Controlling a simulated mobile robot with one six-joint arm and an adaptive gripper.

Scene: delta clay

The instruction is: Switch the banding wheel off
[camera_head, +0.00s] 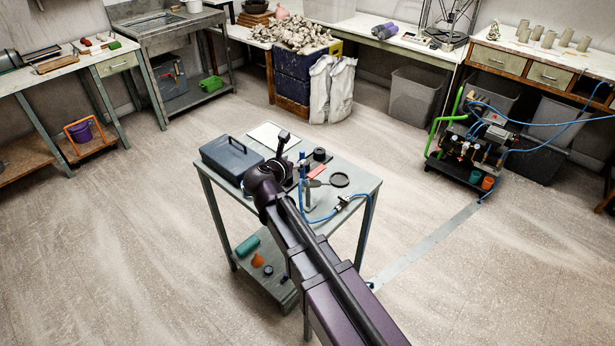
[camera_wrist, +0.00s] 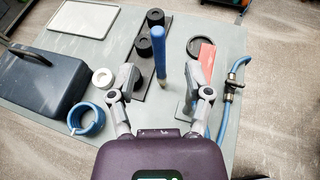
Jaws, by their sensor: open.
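A black strip (camera_wrist: 148,85) bearing black round knobs (camera_wrist: 157,35) lies just left of the stick. A dark round disc (camera_wrist: 200,43), perhaps the banding wheel, lies to the right by a red card (camera_wrist: 206,58); it shows in the head view (camera_head: 339,179). No switch is clearly readable.
A blue hose with a valve (camera_wrist: 233,85) runs along the right. A white tray (camera_wrist: 84,18) lies behind. Open floor surrounds the table.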

